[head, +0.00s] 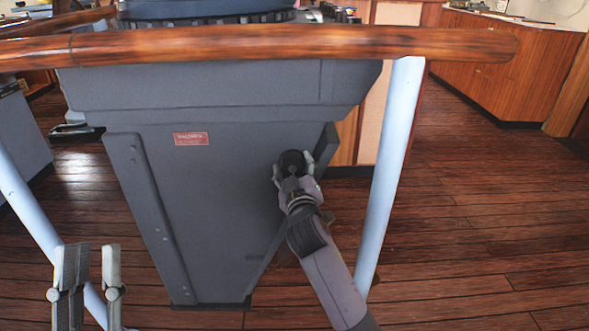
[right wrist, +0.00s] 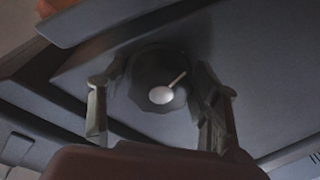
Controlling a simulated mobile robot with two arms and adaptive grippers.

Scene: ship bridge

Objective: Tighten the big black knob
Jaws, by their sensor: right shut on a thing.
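The big black knob (head: 292,162) sits on the right part of the grey console's front face. In the right wrist view the knob (right wrist: 150,72) is dark with a scalloped edge, a pale round centre and a light line running to the upper right. My right gripper (head: 293,172) is at the knob, with one finger on each side. In the right wrist view the gripper (right wrist: 158,100) is shut on the knob, its fingers left and right of it. My left gripper (head: 87,268) is at the lower left, away from the console, its fingers apart and nothing between them.
The grey console (head: 215,240) carries a small red label (head: 190,138). A wooden handrail (head: 250,44) crosses above, with pale blue posts, one (head: 390,170) just right of my right arm. Wooden floor (head: 480,220) is free on the right, before a wooden cabinet (head: 510,65).

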